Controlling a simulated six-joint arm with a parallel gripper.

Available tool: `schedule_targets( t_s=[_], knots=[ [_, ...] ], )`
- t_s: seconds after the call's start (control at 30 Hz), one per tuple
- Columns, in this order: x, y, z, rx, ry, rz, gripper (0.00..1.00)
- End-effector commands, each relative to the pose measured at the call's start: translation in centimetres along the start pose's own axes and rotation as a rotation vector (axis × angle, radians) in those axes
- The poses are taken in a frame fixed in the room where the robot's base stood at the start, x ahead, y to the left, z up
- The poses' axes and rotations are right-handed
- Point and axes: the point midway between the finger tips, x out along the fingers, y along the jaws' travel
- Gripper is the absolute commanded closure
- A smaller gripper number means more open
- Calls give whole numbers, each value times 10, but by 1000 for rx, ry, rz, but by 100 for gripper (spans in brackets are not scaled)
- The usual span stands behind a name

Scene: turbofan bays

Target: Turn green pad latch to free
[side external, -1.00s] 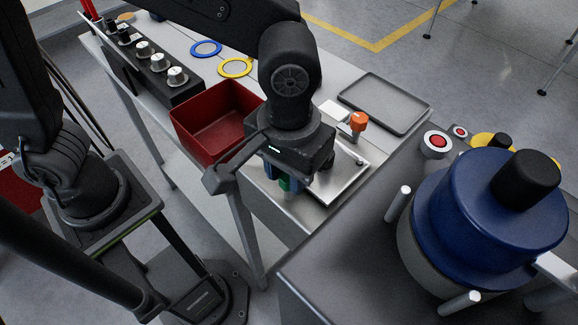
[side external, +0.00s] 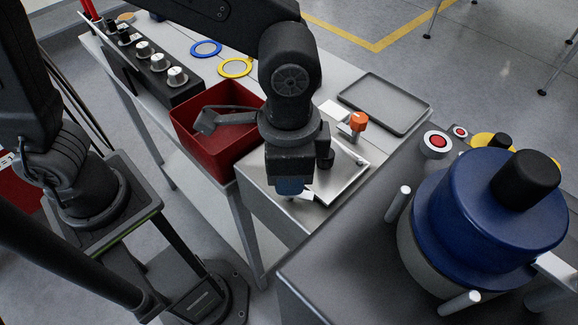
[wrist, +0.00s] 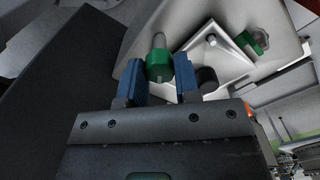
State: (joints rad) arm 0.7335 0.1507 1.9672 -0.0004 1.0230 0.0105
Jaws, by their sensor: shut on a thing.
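The green pad latch (wrist: 159,66) shows in the wrist view as a green knob with a grey bar end, between the two blue fingers of my gripper (wrist: 160,82). My gripper is shut on it. In the side view my gripper (side external: 290,187) points down at the metal fixture (side external: 338,183), and its body hides the latch there. A second green latch (wrist: 251,42) sits to the right in the wrist view, beside the pale plate (wrist: 215,52), apart from the fingers.
An orange knob (side external: 358,121) stands just behind the fixture. A red bin (side external: 187,135) is close on the left, and an empty grey tray (side external: 385,103) lies behind. A blue drum-shaped housing (side external: 440,235) stands on the dark block at right.

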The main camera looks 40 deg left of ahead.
Motion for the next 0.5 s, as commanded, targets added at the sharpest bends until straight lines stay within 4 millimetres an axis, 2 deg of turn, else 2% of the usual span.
schedule_targets(
  t_s=[0.5],
  knots=[
    [0, 0, 1, 427, -4, 1, 94]
  ],
)
